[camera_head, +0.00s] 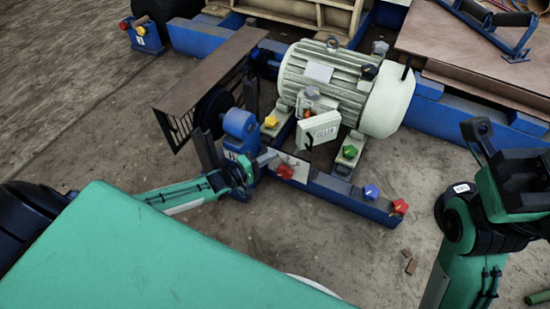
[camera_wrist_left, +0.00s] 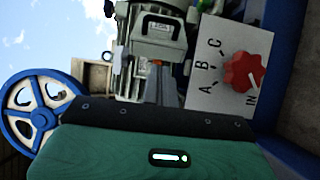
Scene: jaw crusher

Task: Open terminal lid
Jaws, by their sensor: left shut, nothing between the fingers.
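The grey-white motor (camera_head: 335,80) sits on a blue frame. Its pale terminal box lid (camera_head: 318,132), with a label and a small black handle, is on the side facing me, below small coloured parts. I cannot tell how far it stands open. The terminal box (camera_wrist_left: 155,32) shows at the top of the left wrist view. My left gripper (camera_head: 266,159) is shut and empty, to the lower left of the lid and apart from it. Its fingers (camera_wrist_left: 160,84) point toward the box in the wrist view. My right arm (camera_head: 470,220) is at the right; its jaws are unclear.
A red selector knob (camera_wrist_left: 243,72) on a plate marked A, B, C, IN is close beside my left gripper; it also shows in the head view (camera_head: 285,172). A brown belt guard (camera_head: 212,70) stands left of the motor.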

